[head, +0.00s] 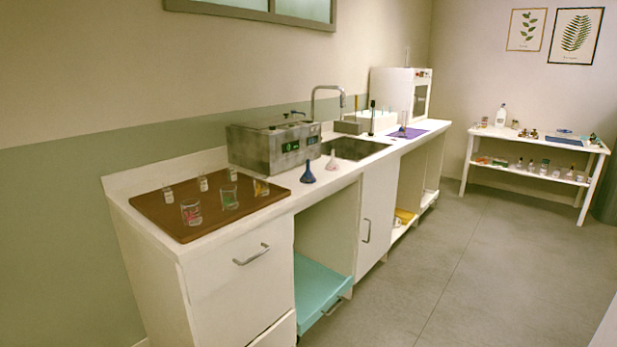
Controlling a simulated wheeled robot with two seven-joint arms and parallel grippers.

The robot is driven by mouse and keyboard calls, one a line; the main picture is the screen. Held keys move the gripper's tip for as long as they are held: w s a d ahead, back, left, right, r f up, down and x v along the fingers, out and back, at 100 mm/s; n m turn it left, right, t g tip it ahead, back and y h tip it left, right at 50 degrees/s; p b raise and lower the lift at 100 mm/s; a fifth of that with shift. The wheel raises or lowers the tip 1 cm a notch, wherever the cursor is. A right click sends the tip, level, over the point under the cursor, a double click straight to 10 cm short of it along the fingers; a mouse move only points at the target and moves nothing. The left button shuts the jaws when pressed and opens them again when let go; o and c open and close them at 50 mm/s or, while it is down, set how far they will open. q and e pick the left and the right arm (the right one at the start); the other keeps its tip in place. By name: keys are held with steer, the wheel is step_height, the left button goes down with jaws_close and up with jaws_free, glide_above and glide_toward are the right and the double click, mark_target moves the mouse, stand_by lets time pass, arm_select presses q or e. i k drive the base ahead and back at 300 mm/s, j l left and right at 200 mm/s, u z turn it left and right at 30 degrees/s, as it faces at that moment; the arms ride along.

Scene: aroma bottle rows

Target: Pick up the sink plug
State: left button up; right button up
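Neither of my grippers shows in the head view. I cannot make out a sink plug anywhere; it may be hidden or too small to tell. The sink (355,148) is a dark basin set into the white counter, under a tall curved faucet (327,88). Only part of the inside of the basin can be seen.
A steel bath unit (275,145) stands left of the sink. A brown mat (178,222) with several glasses and jars lies at the near end. A teal drawer or tray (318,287) is below. A white shelf table (541,141) stands far right. The floor is clear.

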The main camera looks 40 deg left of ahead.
mark_target(373, 102)
steer(key=i+j+u, duration=0.35)
steer(key=i+j, duration=0.15)
steer(key=i, duration=0.35)
steer(key=i+j+u, duration=0.3)
steer(key=i, duration=0.65)
steer(key=i+u, duration=0.35)
steer(key=i, duration=0.55)
